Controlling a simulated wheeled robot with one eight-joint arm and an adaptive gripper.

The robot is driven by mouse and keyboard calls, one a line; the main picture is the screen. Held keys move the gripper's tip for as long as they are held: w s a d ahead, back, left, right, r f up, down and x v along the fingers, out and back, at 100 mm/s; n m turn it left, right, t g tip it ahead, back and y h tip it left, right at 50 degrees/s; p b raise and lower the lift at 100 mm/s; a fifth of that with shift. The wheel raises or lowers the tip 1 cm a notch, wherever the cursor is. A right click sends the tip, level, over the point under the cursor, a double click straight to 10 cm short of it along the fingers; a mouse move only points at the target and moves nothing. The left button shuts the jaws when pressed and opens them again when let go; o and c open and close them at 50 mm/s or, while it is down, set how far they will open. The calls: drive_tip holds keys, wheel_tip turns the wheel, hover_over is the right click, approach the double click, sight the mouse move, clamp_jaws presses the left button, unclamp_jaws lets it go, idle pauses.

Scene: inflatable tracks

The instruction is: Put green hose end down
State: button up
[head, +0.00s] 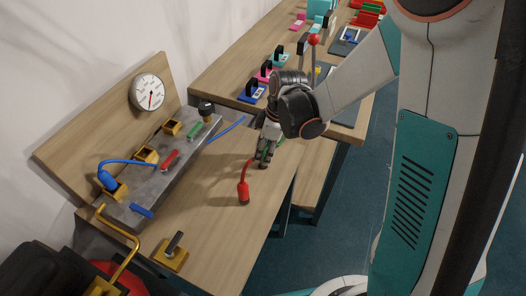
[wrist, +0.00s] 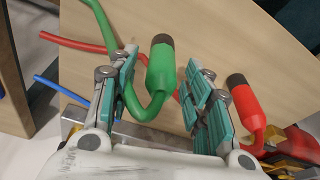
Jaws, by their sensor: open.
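The green hose end (wrist: 161,68), a green fitting with a dark tip, is between my open gripper's (wrist: 164,80) fingers in the wrist view. A gap shows between the fitting and the right-hand finger. Its green hose (wrist: 133,102) bends in a U close to the left-hand finger; I cannot tell if they touch. In the head view my gripper (head: 264,160) is low over the wooden table (head: 215,235), and it mostly hides the green end. I cannot tell whether the end rests on the wood.
A red hose end (head: 243,192) is left of and nearer than my gripper; it also shows right of it in the wrist view (wrist: 244,93). A grey block with yellow fittings (head: 145,195), a gauge (head: 148,92) and a blue hose (head: 228,128) are left.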

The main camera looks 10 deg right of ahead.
drive_tip(key=w+p+v, duration=0.1)
drive_tip(key=p+v, duration=0.2)
drive_tip(key=v, duration=0.7)
drive_tip(key=s+d+r+m+t+h, duration=0.1)
drive_tip(key=s+d+r+m+t, duration=0.2)
drive_tip(key=s+r+m, duration=0.3)
drive_tip(key=s+d+r+m+t+h, duration=0.1)
drive_tip(key=s+d+r+m+t, duration=0.2)
drive_tip(key=s, duration=0.7)
drive_tip(key=shift+s+d+r+m, duration=0.3)
drive_tip(key=shift+d+r+m, duration=0.85)
drive_tip(key=shift+r+m, duration=1.15)
drive_tip(key=shift+f, duration=0.25)
